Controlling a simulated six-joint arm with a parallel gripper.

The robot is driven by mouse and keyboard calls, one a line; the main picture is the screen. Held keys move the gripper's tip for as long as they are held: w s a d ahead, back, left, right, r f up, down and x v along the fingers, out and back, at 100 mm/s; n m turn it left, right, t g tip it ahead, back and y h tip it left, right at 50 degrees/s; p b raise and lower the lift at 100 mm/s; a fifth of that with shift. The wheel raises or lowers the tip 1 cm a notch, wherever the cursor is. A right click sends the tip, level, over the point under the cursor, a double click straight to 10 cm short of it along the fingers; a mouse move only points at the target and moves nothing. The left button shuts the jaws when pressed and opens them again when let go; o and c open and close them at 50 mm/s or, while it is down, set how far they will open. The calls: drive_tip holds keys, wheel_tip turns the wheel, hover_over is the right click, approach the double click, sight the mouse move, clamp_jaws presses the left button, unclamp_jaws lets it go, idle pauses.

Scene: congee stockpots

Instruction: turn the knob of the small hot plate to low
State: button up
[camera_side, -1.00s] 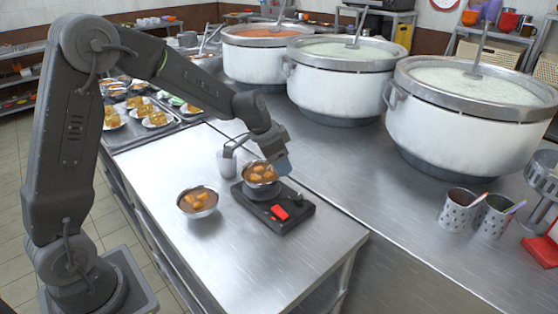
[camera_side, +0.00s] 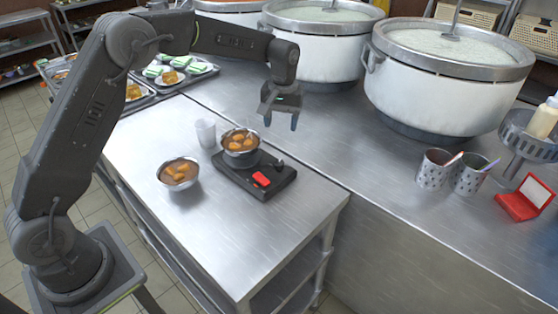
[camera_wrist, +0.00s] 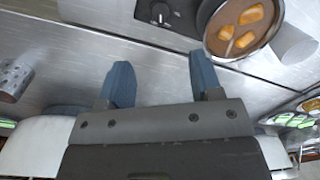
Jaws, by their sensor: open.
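The small hot plate (camera_side: 228,178) is a flat black unit on the steel counter, with a metal pot (camera_side: 240,157) of brown broth and orange pieces on it. A small dark upright part (camera_side: 279,163), which looks like the knob, stands at its right corner. In the wrist view, a knob (camera_wrist: 161,14) with a pale mark shows at the top edge, beside the pot (camera_wrist: 240,25); its setting is unclear. My gripper (camera_side: 281,121) is open and empty, pointing down above and behind the hot plate. Its blue fingers (camera_wrist: 158,75) are apart over bare counter.
Big stockpots (camera_side: 440,85) line the back. Perforated holders (camera_side: 434,170) stand at right. Counter right of the hot plate is clear.

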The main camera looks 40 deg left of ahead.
sight(279, 162)
drive_tip(key=f, duration=1.3)
drive_tip(key=shift+s+a+f, duration=0.15)
drive_tip(key=shift+a+f, duration=0.05)
